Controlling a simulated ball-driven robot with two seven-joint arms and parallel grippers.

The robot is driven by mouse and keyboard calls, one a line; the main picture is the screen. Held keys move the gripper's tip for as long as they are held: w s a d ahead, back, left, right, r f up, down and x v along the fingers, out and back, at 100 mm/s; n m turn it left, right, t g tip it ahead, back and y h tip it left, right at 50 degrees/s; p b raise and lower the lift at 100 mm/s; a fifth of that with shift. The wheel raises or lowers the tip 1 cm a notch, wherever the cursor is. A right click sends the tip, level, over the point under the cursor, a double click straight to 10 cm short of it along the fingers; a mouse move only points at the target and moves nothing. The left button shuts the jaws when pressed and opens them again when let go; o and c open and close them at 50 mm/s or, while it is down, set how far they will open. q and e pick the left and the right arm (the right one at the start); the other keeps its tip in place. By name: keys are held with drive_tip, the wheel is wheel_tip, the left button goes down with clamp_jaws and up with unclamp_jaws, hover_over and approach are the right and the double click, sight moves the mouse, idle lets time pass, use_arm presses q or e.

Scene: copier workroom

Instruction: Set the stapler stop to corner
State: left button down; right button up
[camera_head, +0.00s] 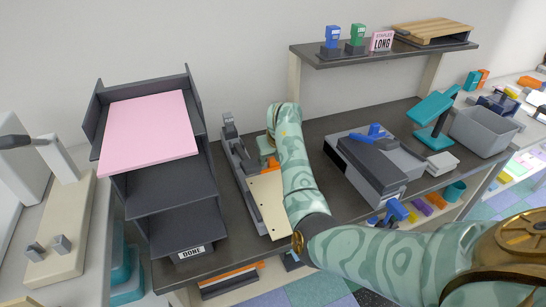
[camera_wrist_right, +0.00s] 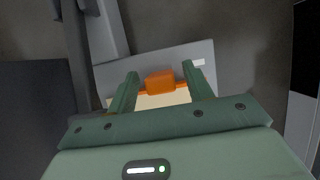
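The long dark grey stapler (camera_head: 240,160) stands on the counter right of the paper trays. Cream paper (camera_head: 268,205) lies beside it, partly hidden by my right arm. An orange block (camera_head: 272,163), which looks like the stop, shows near the paper's far end. My right gripper (camera_head: 267,148) is over it, pointing down. In the right wrist view, my right gripper (camera_wrist_right: 161,85) is open, with one finger on each side of the orange block (camera_wrist_right: 160,82) and gaps visible at both sides. A grey plate (camera_wrist_right: 190,52) with a white label lies behind the block. My left gripper is out of view.
A grey tray tower (camera_head: 170,185) with pink paper stands left of the stapler. A grey machine with a blue part (camera_head: 375,160) stands right of my arm. A shelf (camera_head: 400,50) hangs behind. Some bare counter (camera_head: 320,128) shows behind my arm.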

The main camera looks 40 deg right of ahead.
use_arm(q)
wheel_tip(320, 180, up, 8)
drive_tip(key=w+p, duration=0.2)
drive_tip(key=p, duration=0.6)
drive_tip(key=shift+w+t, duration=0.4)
use_arm(e)
drive_tip(key=v, duration=1.6)
drive_tip(key=shift+s, duration=0.2)
